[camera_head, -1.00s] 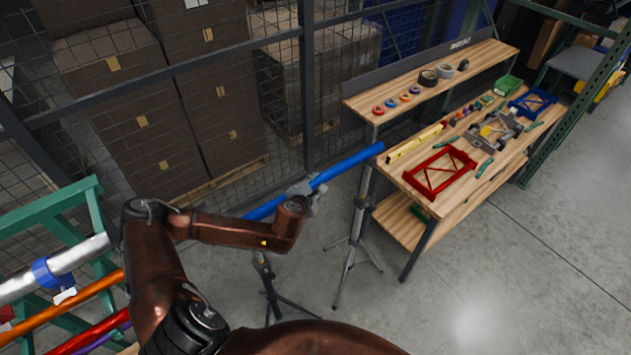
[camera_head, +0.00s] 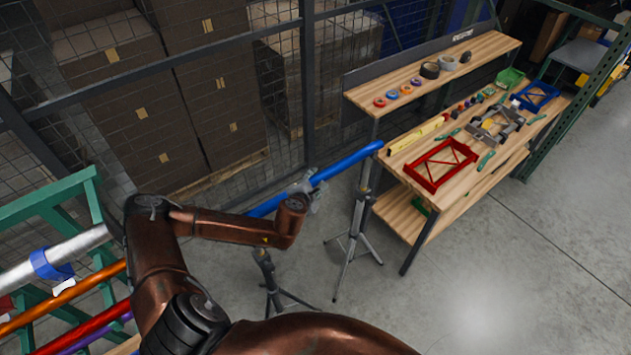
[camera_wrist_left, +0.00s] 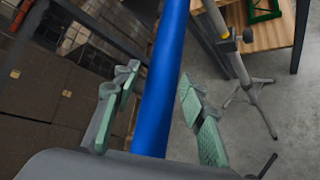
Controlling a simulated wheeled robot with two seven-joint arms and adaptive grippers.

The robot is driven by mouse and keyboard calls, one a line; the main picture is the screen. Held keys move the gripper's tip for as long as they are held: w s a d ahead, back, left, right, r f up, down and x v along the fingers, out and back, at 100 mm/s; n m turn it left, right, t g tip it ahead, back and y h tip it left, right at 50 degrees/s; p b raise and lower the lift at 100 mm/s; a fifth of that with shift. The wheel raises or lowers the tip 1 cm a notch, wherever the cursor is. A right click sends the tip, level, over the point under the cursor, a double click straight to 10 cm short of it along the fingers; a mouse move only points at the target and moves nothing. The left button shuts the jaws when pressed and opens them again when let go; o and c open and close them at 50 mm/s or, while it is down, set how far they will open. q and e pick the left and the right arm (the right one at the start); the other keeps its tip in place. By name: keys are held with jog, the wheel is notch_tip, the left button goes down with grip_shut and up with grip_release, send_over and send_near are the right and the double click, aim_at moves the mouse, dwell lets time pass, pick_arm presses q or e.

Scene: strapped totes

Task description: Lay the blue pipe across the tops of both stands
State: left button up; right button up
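The blue pipe (camera_head: 345,163) slants up to the right, its far end beside the workbench. My left gripper (camera_head: 311,189) is around its middle. In the left wrist view the pipe (camera_wrist_left: 163,85) runs between the two spread fingers (camera_wrist_left: 160,110), with a visible gap on the left side, so the gripper looks open. One tripod stand (camera_head: 357,220) is under the pipe's far part. I cannot tell whether the pipe touches either stand. My right gripper is out of view.
A wooden workbench (camera_head: 455,205) with a red frame (camera_head: 440,164) and tools stands close to the pipe's far end. A green rack (camera_head: 55,205) with more pipes is at left. A mesh fence and stacked boxes are behind. Floor at lower right is clear.

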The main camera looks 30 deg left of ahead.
pick_arm(q)
jog(key=shift+o, duration=0.8)
jog(key=shift+f, duration=0.15)
jog(key=shift+s, duration=0.15)
jog(key=v, duration=0.6)
jog(key=shift+s+d+r, duration=0.25)
jog(key=shift+d+r, duration=0.05)
jog(key=shift+r, duration=0.05)
